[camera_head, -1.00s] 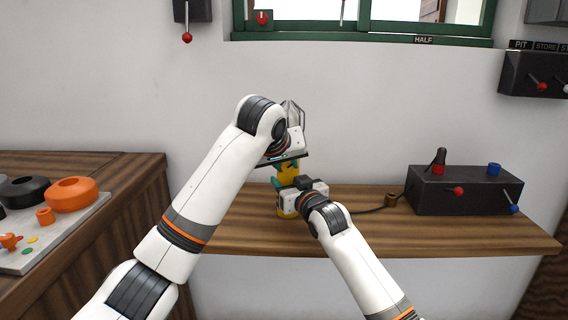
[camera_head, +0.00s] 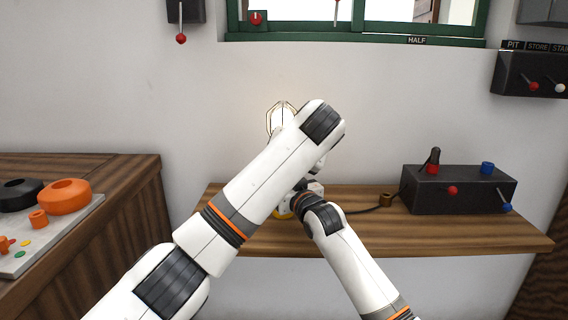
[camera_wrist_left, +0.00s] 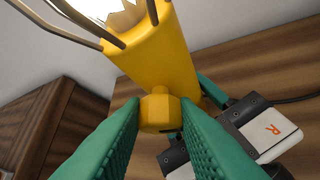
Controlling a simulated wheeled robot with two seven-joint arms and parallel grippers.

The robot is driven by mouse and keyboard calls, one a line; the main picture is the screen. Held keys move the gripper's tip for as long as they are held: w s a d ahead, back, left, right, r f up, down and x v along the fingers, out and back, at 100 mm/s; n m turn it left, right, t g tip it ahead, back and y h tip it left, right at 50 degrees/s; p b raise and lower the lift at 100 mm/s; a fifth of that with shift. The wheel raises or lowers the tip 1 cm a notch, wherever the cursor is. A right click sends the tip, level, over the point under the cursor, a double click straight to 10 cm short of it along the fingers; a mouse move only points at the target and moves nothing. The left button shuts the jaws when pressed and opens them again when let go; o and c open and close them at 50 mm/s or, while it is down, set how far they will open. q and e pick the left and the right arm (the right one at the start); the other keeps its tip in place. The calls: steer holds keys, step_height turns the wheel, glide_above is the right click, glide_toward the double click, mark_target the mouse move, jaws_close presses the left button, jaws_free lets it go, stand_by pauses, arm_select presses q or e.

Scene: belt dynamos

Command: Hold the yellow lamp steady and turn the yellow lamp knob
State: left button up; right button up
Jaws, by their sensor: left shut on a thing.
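The yellow lamp (camera_wrist_left: 165,52) fills the upper middle of the left wrist view, with wire guards and a bright glow at its top. In the head view its glowing caged top (camera_head: 281,120) shows above my left arm, which hides most of the body. My left gripper (camera_wrist_left: 158,114) is shut on the yellow lamp knob (camera_wrist_left: 158,106), a faceted knob on the lamp's side, between its teal fingers. My right gripper (camera_wrist_left: 214,92) is at the lower part of the lamp. One teal finger lies beside the body; the other is hidden, so its grip cannot be made out.
The lamp stands on a wooden shelf (camera_head: 400,237). A wooden counter (camera_head: 130,200) with a control panel is at the left.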

stand_by(0.5)
arm_select(q)
steer(key=o, duration=1)
